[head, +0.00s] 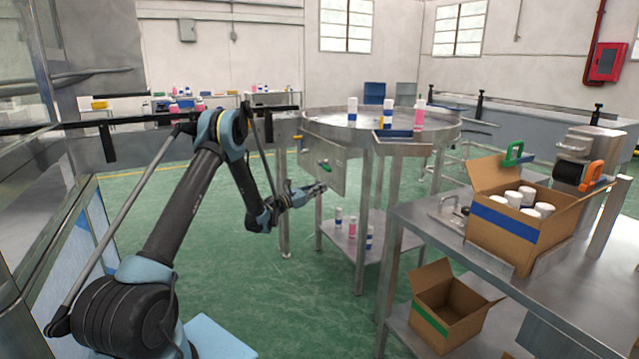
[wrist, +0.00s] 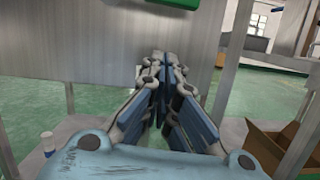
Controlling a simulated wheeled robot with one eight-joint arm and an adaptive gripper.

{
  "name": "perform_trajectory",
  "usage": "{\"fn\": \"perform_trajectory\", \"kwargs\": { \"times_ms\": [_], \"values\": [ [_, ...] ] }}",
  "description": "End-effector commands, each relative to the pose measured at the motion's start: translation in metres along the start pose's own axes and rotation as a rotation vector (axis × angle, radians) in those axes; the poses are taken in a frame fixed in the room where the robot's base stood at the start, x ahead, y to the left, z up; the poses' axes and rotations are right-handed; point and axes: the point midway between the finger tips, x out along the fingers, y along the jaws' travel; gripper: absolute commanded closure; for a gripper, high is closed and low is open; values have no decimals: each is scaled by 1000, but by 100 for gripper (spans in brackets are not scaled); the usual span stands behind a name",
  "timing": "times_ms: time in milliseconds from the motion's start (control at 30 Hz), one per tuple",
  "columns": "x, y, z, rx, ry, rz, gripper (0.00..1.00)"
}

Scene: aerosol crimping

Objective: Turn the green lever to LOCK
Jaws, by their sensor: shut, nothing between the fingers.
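The green lever (head: 325,166) is on the front of a grey metal panel (head: 341,180) hung below the round steel table. In the wrist view a green part (wrist: 170,3), likely the lever, shows cut off at the top edge, above my fingers. My gripper (head: 322,187) is shut and empty. In the head view it is just below the lever, pointing toward the panel. In the wrist view my gripper's fingertips (wrist: 161,54) lie together in front of the grey panel. I cannot tell whether they touch it. No LOCK mark is readable.
The round table (head: 320,125) carries bottles and white cans, with more on its lower shelf (head: 340,240). At right a steel bench (head: 420,215) holds a cardboard box (head: 490,228) of white cans and a tape dispenser (head: 575,170). An open box (head: 432,318) sits lower. Green floor is clear between.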

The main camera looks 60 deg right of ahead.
Motion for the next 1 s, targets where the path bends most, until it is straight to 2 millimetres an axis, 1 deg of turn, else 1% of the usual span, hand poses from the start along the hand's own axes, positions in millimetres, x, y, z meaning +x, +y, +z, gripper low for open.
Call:
{"fn": "perform_trajectory", "kwargs": {
  "times_ms": [33, 200, 333, 500, 633, 1000],
  "values": [
    [-14, 2, 2, 1, 0, 5, 100],
    [-48, 1, 2, 0, 0, 5, 100],
    [-71, 2, 3, 1, 0, 7, 100],
    [-91, 3, 3, 2, 1, 8, 100],
    [-98, 3, 3, 2, 1, 8, 100],
    [-99, 3, 4, 2, 1, 9, 100]
  ]
}}
